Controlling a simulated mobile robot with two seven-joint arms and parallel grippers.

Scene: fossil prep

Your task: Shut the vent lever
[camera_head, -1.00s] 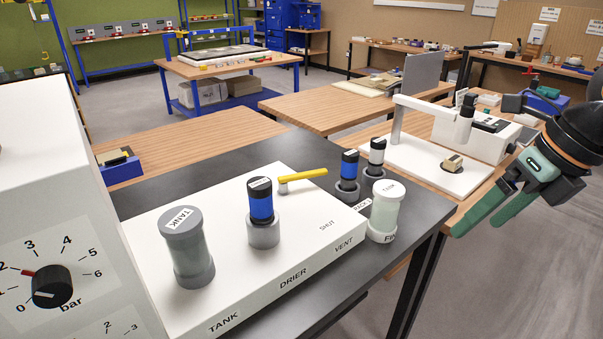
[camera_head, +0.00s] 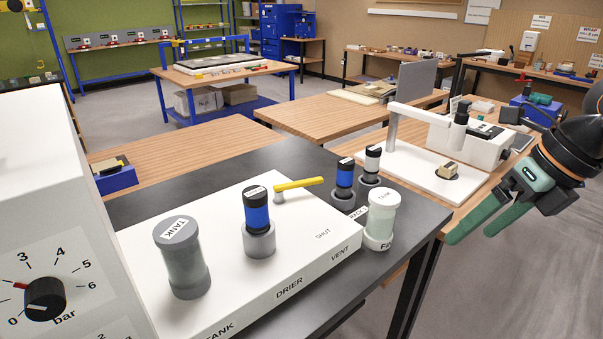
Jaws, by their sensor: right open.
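The yellow vent lever (camera_head: 300,184) sits on a small grey pivot at the back edge of the white panel (camera_head: 225,215). Its handle points right, toward the blue-banded cylinders, and not at the SHUT label (camera_head: 323,233) printed nearer the front. My right gripper (camera_head: 465,231) has green fingers. It is open and empty, at the right past the table's edge, well apart from the lever. My left gripper does not show.
On the panel stand a grey-capped TANK cylinder (camera_head: 182,258) and a blue-banded drier cylinder (camera_head: 258,222). Two capped cylinders (camera_head: 344,184) and a pale jar (camera_head: 381,216) stand between the lever and my right gripper. A gauge box (camera_head: 60,220) fills the left.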

